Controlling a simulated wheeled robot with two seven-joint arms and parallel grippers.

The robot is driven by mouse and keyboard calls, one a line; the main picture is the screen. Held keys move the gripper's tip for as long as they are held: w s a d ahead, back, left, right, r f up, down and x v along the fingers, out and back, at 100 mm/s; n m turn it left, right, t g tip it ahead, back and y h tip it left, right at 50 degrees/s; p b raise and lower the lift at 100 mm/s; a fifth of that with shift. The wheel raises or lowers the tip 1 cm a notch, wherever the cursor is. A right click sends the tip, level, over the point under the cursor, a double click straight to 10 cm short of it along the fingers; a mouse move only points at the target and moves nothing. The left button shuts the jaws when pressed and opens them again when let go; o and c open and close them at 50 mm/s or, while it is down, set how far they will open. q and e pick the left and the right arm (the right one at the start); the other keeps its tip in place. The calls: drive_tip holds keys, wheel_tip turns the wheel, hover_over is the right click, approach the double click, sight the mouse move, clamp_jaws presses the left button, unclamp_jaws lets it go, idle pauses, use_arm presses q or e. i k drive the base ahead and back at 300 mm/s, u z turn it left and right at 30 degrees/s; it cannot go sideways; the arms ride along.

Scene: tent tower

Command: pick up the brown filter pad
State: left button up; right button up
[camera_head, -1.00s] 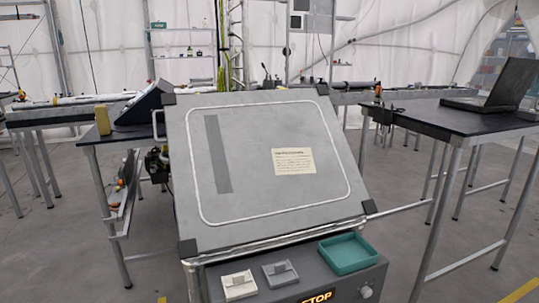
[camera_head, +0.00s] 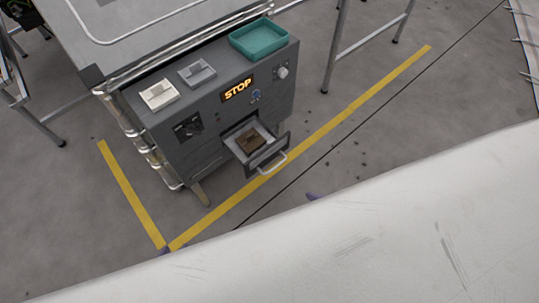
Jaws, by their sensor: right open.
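The brown filter pad (camera_head: 253,141) lies in the pulled-out drawer (camera_head: 270,156) low on the front of the grey machine. The drawer has a light handle on its front. The rest of both grippers is hidden. Both tips are apart from the pad.
A teal tray (camera_head: 258,50), a white switch block (camera_head: 159,95) and a grey one (camera_head: 197,72) sit on the machine's ledge. A lit STOP display (camera_head: 238,89) is above the drawer. Table legs stand at both sides.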

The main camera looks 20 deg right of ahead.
sight(251, 140)
drive_tip(key=u, duration=1.8)
drive_tip(key=i, duration=0.8)
drive_tip(key=z, duration=3.45)
